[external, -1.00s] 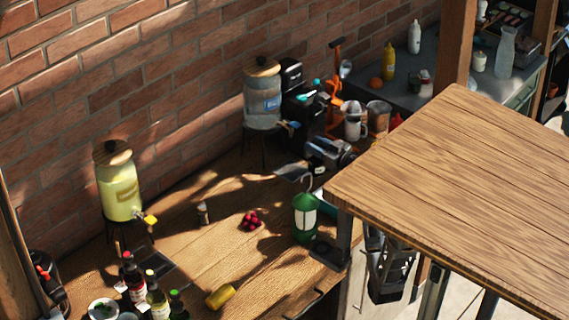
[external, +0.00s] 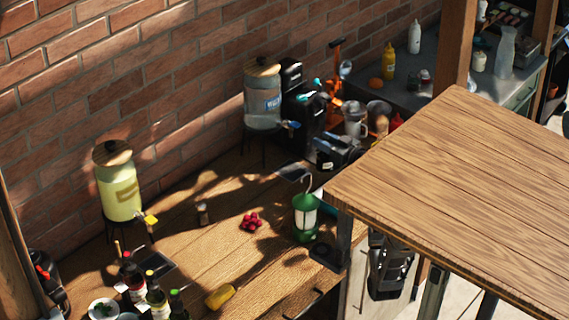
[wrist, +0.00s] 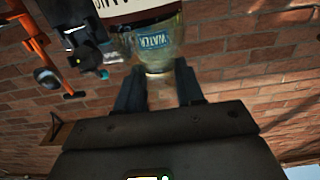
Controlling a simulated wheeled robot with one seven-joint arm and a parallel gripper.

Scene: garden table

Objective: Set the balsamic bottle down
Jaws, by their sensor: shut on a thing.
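My gripper (wrist: 160,95) is shut on the neck of a clear bottle, the balsamic bottle (wrist: 128,10), in the wrist view. Its cream label with dark letters runs off the top edge, and its base is out of frame. In the external view a dark end part of my arm (external: 337,152) shows between the coffee machine and the wooden roof.
The wooden counter (external: 215,255) has bare room around the red berries (external: 251,221) and yellow item (external: 220,297). A green lantern (external: 305,217), water dispenser (external: 262,95), black coffee machine (external: 305,108) and orange juicer (external: 335,75) crowd the right. Several bottles (external: 156,297) stand at lower left.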

